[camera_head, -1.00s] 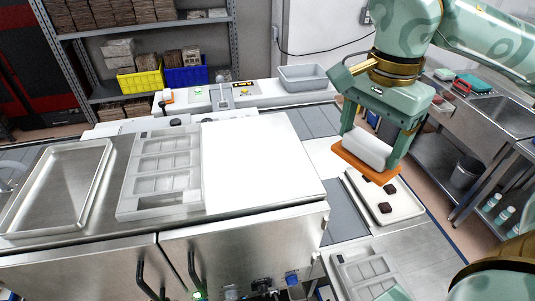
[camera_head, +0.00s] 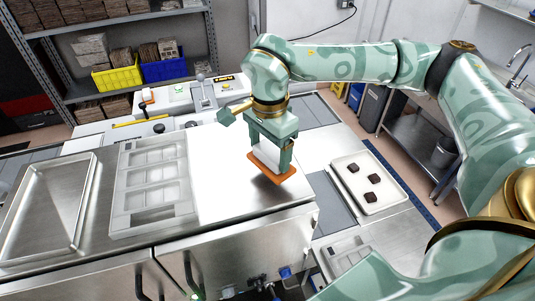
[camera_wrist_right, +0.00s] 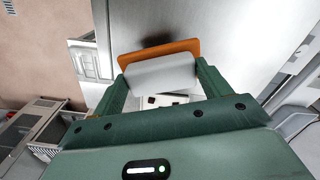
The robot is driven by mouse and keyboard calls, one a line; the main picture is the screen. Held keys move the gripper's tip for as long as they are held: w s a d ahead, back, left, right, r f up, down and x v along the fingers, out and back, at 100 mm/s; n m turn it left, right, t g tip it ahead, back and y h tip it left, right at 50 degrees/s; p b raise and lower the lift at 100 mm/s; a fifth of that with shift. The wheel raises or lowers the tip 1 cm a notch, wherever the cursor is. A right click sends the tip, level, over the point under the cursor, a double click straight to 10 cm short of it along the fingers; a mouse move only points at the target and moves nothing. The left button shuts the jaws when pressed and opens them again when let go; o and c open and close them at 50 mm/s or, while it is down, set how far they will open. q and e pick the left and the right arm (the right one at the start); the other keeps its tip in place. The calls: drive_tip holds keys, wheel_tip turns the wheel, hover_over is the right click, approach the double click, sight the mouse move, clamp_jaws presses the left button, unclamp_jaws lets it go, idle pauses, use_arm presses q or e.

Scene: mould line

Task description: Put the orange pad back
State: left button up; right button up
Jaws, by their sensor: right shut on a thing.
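The orange pad (camera_head: 272,169) has a pale grey block-like grip on its back. My right gripper (camera_head: 271,149) is shut on that grip and holds the pad near the front right part of the steel cabinet top, by the white sheet (camera_head: 219,165). I cannot tell whether the pad touches the surface. In the right wrist view the orange pad (camera_wrist_right: 165,50) shows beyond the grey grip (camera_wrist_right: 160,74), between the fingers (camera_wrist_right: 160,90). My left gripper is not in view.
A grey mould tray (camera_head: 127,225) and an empty steel tray (camera_head: 28,240) lie left of the white sheet. A pale tray (camera_head: 390,205) with dark pieces stands to the right. Yellow (camera_head: 117,76) and blue (camera_head: 165,70) bins stand on the back shelf.

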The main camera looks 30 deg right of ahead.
sight(267, 152)
drive_tip(key=f, duration=0.2)
drive_tip(key=shift+a+f+p, duration=0.2)
drive_tip(key=shift+f+p, duration=0.1)
drive_tip(key=shift+w+f, duration=0.15)
drive_tip(key=shift+f, duration=0.3)
drive_tip(key=shift+f, duration=0.15)
drive_tip(key=o, duration=1)
drive_tip(key=shift+r, duration=0.35)
wheel_tip(267, 152, up, 12)
drive_tip(key=shift+f+b, duration=0.15)
drive_tip(key=shift+b, duration=1.1)
